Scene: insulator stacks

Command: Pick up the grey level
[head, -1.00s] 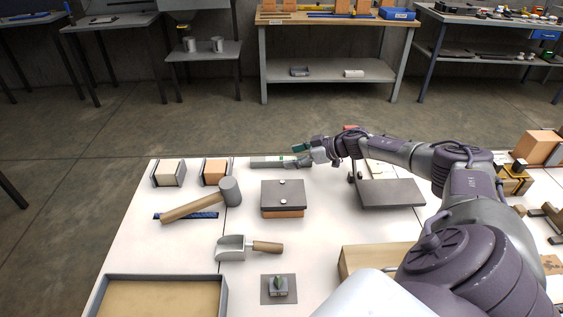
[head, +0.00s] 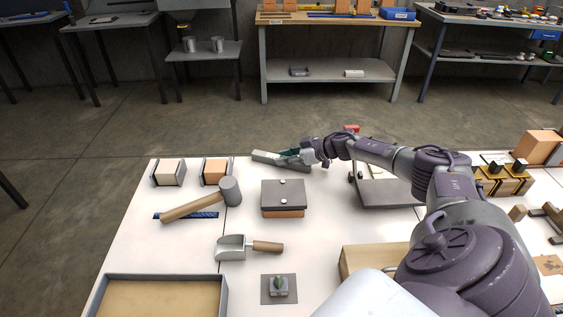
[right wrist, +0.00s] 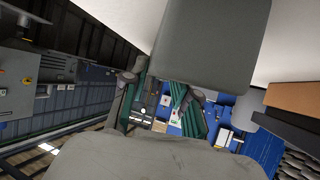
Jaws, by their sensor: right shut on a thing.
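The grey level (head: 268,158) is a long grey bar near the back edge of the white table, left of my right gripper (head: 291,155). It lies at a slant in the head view, its left end farther back than its right end. My right gripper is shut on its right part. I cannot tell whether the level touches the table. In the right wrist view, a large grey block, seemingly the level (right wrist: 208,45), fills the top middle beside the green-padded fingers. My left gripper is not in view.
A grey plate on an orange block (head: 284,195) stands in front of the level. A mallet (head: 195,206), a scoop (head: 232,246) and two small bracketed blocks (head: 215,172) are to the left. A dark grey panel (head: 385,193) lies under my right arm.

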